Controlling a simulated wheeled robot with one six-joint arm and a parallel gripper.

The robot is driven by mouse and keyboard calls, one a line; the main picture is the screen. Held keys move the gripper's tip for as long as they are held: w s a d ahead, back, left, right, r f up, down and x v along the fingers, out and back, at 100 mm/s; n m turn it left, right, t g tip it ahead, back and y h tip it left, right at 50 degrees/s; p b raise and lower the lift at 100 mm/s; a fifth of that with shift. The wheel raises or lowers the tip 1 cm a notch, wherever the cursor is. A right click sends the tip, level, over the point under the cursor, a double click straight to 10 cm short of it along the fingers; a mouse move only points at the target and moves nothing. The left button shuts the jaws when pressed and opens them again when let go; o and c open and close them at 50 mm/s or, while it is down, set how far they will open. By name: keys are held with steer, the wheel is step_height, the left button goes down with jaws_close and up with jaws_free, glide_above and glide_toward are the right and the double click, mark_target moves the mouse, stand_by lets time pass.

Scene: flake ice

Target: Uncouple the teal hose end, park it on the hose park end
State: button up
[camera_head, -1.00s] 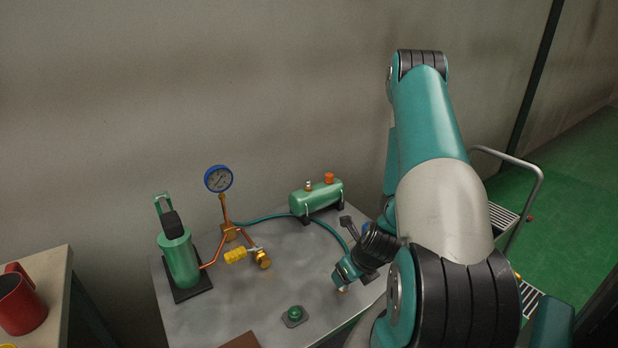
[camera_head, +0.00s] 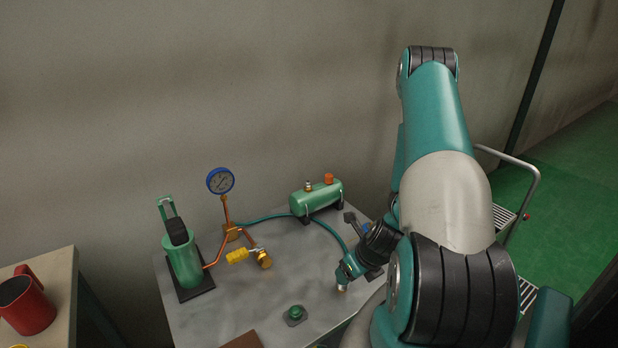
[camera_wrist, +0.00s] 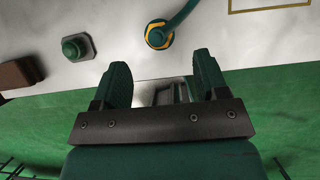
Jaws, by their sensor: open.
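The teal hose (camera_head: 333,231) runs from the brass manifold behind the green tank and down to the right side of the table. Its end shows in the wrist view as a teal hose end (camera_wrist: 157,37) with a yellow-orange collar, on the pale tabletop. My gripper (camera_wrist: 160,72) is open and empty, with the hose end beyond its fingertips and apart from them. A green knob-like fitting (camera_head: 295,313) on a square plate stands to the left; it also shows in the wrist view (camera_wrist: 76,47). I cannot tell whether it is the hose park end.
A green tank (camera_head: 317,197) and a blue gauge (camera_head: 220,181) stand at the back. A green cylinder (camera_head: 183,260) and a yellow-handled valve (camera_head: 238,256) are at left. A brown block (camera_head: 243,341) lies at the front. A red mug (camera_head: 27,306) is on another table.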

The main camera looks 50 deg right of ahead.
steer(key=shift+s+r+p, duration=0.25)
steer(key=shift+r+p, duration=0.35)
steer(key=shift+p, duration=0.1)
